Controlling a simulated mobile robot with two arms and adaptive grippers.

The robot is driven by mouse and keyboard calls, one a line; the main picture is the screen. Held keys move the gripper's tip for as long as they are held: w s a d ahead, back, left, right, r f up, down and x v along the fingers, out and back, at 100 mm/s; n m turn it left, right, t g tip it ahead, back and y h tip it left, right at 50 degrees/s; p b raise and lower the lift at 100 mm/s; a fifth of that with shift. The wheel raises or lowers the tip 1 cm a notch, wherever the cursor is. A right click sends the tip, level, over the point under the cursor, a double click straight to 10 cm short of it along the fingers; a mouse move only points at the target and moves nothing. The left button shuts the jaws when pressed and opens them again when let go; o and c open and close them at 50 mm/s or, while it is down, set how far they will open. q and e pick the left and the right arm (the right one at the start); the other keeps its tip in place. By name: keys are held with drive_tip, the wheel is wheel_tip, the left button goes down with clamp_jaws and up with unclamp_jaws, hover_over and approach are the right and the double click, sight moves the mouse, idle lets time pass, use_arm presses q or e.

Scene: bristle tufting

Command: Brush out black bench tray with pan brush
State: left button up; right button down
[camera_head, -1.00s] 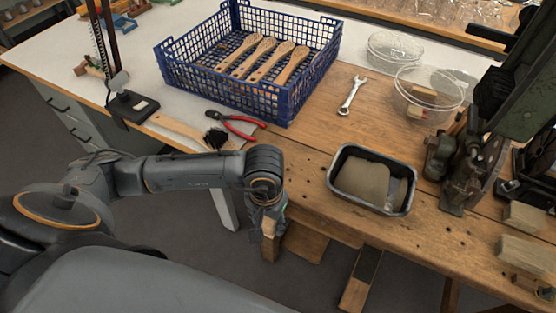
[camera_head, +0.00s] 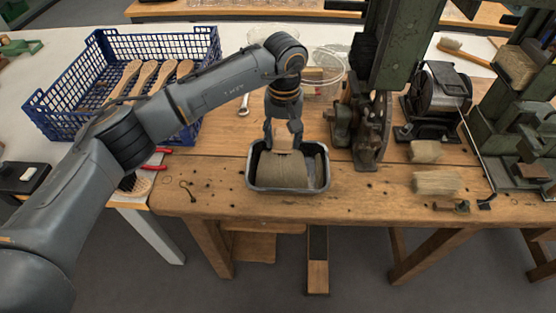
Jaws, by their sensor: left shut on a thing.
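The black bench tray (camera_head: 252,180) sits on the wooden bench near its front edge. A tan mass (camera_head: 278,174) lies in it, with a greyish patch at its right. My left gripper (camera_head: 283,136) points down at the back of the tray. It is shut on a pale wooden piece (camera_head: 284,146), which looks like the pan brush. This piece is low, at the tray's back rim or just inside. Its lower end blends with the tan contents, so I cannot tell if it touches them. My right gripper is out of view.
A blue crate (camera_head: 60,125) with wooden brush handles stands at the left. A wrench (camera_head: 244,106) and clear bowls (camera_head: 322,75) lie behind the tray. A green machine (camera_head: 372,120) stands close at the right, with bristle bundles (camera_head: 436,183) beyond. Red-handled pliers (camera_head: 152,167) lie left.

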use_arm(q)
drive_tip(key=shift+w+a+r, duration=0.15)
drive_tip(key=shift+w+r, duration=0.1)
drive_tip(key=shift+w, duration=0.15)
drive_tip(key=shift+f, duration=3.9)
